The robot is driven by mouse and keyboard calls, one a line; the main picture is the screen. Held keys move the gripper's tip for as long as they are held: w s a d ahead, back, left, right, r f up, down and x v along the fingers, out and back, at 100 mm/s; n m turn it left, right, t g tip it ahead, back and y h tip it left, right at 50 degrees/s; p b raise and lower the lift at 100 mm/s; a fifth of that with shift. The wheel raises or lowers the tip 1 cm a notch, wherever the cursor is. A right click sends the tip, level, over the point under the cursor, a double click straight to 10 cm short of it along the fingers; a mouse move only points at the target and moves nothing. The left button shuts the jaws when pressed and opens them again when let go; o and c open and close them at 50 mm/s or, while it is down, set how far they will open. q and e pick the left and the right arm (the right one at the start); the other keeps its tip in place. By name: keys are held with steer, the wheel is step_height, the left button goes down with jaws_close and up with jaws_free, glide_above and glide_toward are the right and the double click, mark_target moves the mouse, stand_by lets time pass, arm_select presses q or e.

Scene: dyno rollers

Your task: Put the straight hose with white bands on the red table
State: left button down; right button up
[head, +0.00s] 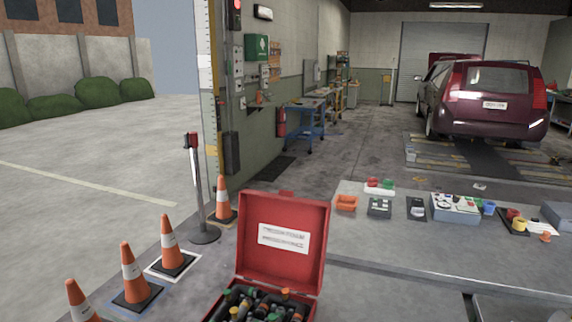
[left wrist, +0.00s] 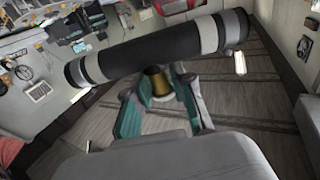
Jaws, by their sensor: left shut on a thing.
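The straight hose (left wrist: 150,50) is a thick black tube with pale whitish bands near both ends. It lies across the upper part of the left wrist view. My left gripper (left wrist: 157,84), with grey and teal fingers, is shut on it near its middle. A gold-coloured piece (left wrist: 157,83) shows between the fingers, just below the hose; I cannot tell if it is part of the hose. Neither gripper nor the hose shows in the head view. I cannot make out a red table in either view.
An open red case (head: 281,238) full of dark fittings stands at the front. Right of it, a grey worktop (head: 400,245) holds trays and small parts, with its front strip bare. Traffic cones (head: 171,247) and a post (head: 196,190) stand left. A maroon car (head: 490,95) is behind.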

arm_select(q)
steer(key=a+f+n+t+y, duration=0.2)
steer(key=a+f+n+y, duration=0.2)
steer(key=a, duration=0.6)
steer(key=s+a+f+n+t+y, duration=0.1)
steer(key=a+f+n+t+y, duration=0.2)
steer(key=a+f+n+y, duration=0.2)
steer(key=a+f+y, duration=0.3)
steer(key=a+f, duration=0.1)
steer(key=a, duration=0.2)
steer(key=shift+a+y, duration=0.15)
steer(key=shift+y, duration=0.25)
